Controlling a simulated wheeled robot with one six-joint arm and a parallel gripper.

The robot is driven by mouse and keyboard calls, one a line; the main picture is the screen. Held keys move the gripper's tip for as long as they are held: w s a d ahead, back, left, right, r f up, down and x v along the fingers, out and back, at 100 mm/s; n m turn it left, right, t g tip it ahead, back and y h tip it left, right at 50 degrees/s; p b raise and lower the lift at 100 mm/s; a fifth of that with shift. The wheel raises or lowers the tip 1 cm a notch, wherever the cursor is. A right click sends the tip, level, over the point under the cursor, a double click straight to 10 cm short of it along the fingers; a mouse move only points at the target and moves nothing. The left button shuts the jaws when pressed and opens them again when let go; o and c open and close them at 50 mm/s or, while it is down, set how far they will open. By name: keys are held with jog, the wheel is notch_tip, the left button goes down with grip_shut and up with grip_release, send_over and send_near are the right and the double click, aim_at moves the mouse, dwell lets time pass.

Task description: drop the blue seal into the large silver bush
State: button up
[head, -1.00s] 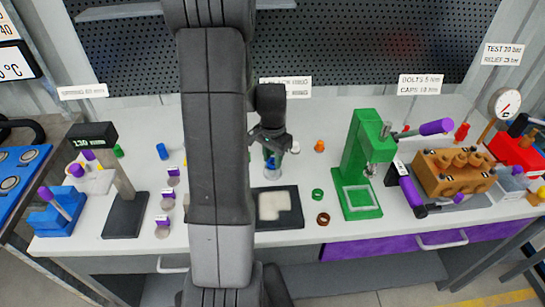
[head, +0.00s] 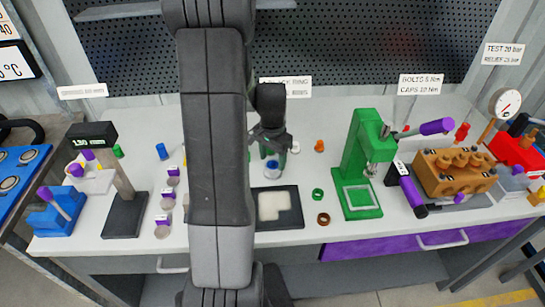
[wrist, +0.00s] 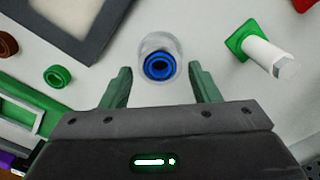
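The large silver bush (head: 271,174) stands upright on the bench, behind the dark tray. The blue seal (head: 272,166) sits in its top opening. In the wrist view the blue seal (wrist: 159,66) shows as blue rings inside the rim of the silver bush (wrist: 154,44). How deep it sits is hard to tell. My gripper (head: 268,152) is just above the bush. In the wrist view my gripper (wrist: 160,72) is open, with one green finger on each side of the bush and clear gaps between. Nothing is held.
A dark tray with a pale insert (head: 274,208) lies in front of the bush. A green ring (head: 318,194) and a brown ring (head: 323,219) lie to its right. A green press (head: 362,165) stands further right. A white bolt-like part on a green base (wrist: 262,50) stands near my gripper.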

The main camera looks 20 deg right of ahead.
notch_tip(320, 180, up, 14)
jog(key=shift+b, duration=0.35)
dwell(0.4)
jog(key=shift+f, duration=0.2)
notch_tip(320, 180, down, 14)
jog(key=shift+r+p, duration=0.2)
jog(key=shift+p, duration=0.3)
dwell(0.3)
